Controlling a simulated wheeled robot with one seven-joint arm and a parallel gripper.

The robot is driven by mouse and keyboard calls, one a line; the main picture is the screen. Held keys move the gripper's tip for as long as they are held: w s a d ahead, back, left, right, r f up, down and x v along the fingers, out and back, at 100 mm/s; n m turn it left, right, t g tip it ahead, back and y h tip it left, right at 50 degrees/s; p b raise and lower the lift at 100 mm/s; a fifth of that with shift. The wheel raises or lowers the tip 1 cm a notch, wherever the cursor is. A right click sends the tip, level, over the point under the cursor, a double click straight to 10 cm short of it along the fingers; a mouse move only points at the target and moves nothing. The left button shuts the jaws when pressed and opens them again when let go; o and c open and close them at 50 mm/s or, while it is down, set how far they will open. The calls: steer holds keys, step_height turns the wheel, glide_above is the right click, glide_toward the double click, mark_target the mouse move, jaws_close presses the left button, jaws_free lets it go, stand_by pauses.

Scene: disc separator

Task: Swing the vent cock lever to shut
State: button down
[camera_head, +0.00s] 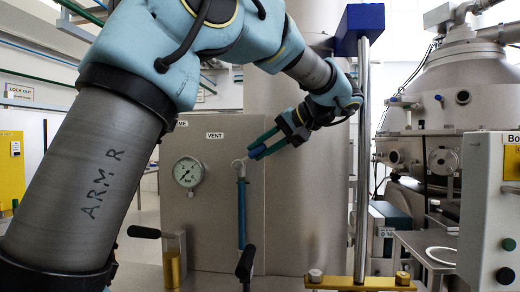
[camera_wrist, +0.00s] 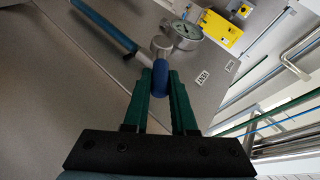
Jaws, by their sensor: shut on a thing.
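The vent cock (camera_head: 239,164) sits on the grey panel (camera_head: 215,235) below and right of the VENT label. In the wrist view its metal body (camera_wrist: 160,44) is just beyond my fingertips. A short blue lever (camera_wrist: 160,78) sticks out from it toward me. My gripper (camera_head: 264,146) is shut on this lever, with one green finger on each side of it in the wrist view (camera_wrist: 161,88). In the head view the lever is mostly hidden by my fingers, which come from the upper right. A blue pipe (camera_head: 241,215) runs straight down from the cock.
A round pressure gauge (camera_head: 188,172) is left of the cock. Black-handled levers (camera_head: 145,232) stand low in front of the panel. A metal post with a blue top (camera_head: 360,30) rises right of my gripper. A control box (camera_head: 490,215) is at the far right.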

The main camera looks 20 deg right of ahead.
steer(key=c, duration=0.7)
jaws_free()
steer(key=shift+c, duration=0.2)
steer(key=b+v, duration=0.1)
steer(key=v, duration=0.9)
steer(key=shift+s+d, duration=0.3)
steer(key=shift+r, duration=0.1)
